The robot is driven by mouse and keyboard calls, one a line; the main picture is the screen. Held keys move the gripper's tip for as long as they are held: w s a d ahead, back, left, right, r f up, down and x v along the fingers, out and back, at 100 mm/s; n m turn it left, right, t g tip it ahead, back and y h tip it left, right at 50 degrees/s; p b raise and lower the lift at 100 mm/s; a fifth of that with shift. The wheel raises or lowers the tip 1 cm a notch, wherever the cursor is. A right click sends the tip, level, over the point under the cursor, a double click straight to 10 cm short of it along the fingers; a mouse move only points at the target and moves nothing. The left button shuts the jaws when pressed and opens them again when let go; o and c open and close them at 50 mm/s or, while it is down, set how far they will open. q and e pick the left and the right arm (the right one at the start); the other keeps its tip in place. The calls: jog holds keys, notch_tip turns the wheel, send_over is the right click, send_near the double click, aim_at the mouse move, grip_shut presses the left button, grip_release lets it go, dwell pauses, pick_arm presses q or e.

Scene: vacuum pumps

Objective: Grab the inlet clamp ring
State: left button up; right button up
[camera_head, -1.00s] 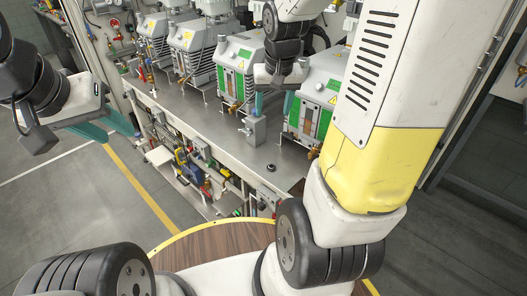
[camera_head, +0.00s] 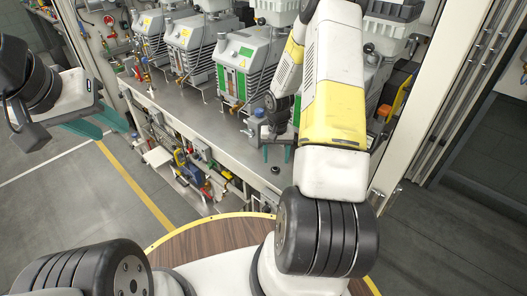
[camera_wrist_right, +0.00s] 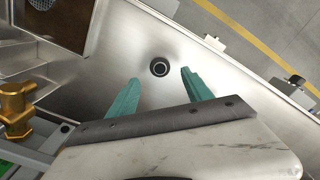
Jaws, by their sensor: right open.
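A small dark ring, which looks like the inlet clamp ring (camera_head: 275,170), lies flat on the grey metal bench top near its front edge. In the right wrist view the ring (camera_wrist_right: 159,67) appears centred between the fingertips and beyond them. My right gripper (camera_head: 277,155) is open and empty, its teal fingers pointing down over the bench just behind the ring. The same gripper (camera_wrist_right: 160,77) shows two spread fingers in the wrist view. Nothing is between them. My left gripper (camera_head: 98,122) is out at the left over the floor, with its teal fingers apart and empty.
Several vacuum pumps, one with a green panel (camera_head: 238,75), stand along the back of the bench (camera_head: 195,103). A small grey block (camera_head: 256,122) stands close to the right gripper. Valves and pipes (camera_head: 185,165) fill the space under the bench. A brass fitting (camera_wrist_right: 16,108) shows in the wrist view.

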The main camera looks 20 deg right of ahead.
aim_at(275, 169)
notch_tip(275, 169, down, 4)
jog(key=shift+s+a+f, duration=0.1)
jog(key=shift+s+f, duration=0.05)
grip_shut()
dwell(0.4)
